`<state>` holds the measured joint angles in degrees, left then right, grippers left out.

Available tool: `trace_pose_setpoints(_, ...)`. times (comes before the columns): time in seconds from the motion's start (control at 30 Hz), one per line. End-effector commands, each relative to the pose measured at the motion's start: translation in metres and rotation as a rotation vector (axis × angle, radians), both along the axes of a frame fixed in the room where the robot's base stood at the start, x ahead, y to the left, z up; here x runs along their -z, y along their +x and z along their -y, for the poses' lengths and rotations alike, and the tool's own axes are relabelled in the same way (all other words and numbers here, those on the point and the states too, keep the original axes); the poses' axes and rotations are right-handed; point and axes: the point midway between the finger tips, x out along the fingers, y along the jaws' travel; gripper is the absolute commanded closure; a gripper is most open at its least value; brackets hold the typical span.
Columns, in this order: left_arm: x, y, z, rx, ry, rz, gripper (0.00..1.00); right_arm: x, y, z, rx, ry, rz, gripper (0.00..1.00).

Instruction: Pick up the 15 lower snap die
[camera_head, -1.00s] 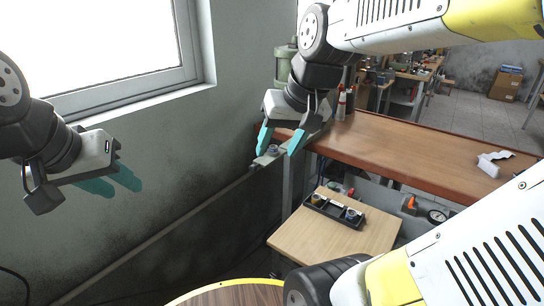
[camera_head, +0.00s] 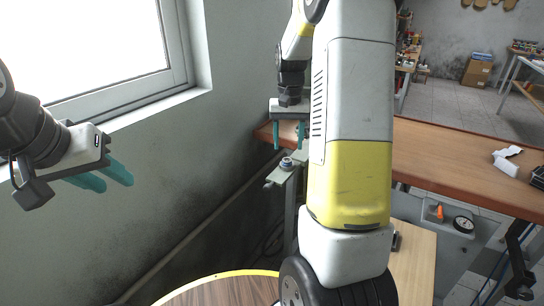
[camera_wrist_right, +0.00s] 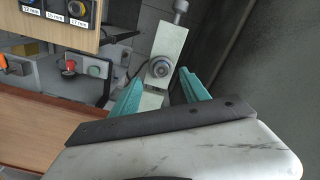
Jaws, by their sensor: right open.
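In the right wrist view, a dark die tray (camera_wrist_right: 63,13) shows at the top left, cut off by the frame edge. Its labels look like 12, 15 and 17 mm. A round die (camera_wrist_right: 78,9) sits above the 17 label; I cannot make out a die above the 15 label. My right gripper (camera_head: 289,147) is open and empty beside the press. In the right wrist view its fingers (camera_wrist_right: 161,74) lie either side of the press's round metal seat (camera_wrist_right: 160,67). My left gripper (camera_head: 117,183) is open and empty by the wall.
The press (camera_head: 287,168) stands by the wall. My arm hides most of the small wooden table (camera_head: 415,262) in the head view. A brown bench (camera_head: 440,160) stands behind. A grey control box (camera_head: 447,216) with a gauge hangs below it. A round table (camera_head: 225,290) is in front.

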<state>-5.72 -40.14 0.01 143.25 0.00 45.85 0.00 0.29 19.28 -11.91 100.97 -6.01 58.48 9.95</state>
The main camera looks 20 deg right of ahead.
Motion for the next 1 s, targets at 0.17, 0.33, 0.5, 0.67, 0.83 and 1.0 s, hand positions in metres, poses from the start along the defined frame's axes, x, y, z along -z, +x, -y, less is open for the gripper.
trace_pose_setpoints(0.17,0.000,0.000,0.000,0.000,0.000,0.000,0.64,0.023,0.000,-0.001,0.000,0.001,-0.003,0.47)
trace_pose_setpoints(0.33,0.000,0.000,0.000,0.000,0.000,0.000,0.64,0.048,0.001,-0.001,-0.001,0.001,-0.002,0.47)
trace_pose_setpoints(0.5,0.000,0.000,0.000,0.000,0.000,0.000,0.64,0.058,0.001,-0.001,-0.001,0.001,0.001,0.47)
trace_pose_setpoints(0.67,0.000,0.000,0.000,0.000,0.000,0.000,0.64,0.058,0.001,-0.001,-0.001,0.001,0.001,0.47)
trace_pose_setpoints(0.83,0.000,0.000,0.000,0.000,0.000,0.000,0.64,0.058,0.001,-0.001,-0.001,0.001,0.001,0.76)
trace_pose_setpoints(1.0,0.000,0.000,0.000,0.000,0.000,0.000,0.64,0.058,0.001,-0.001,-0.001,0.001,0.001,1.00)
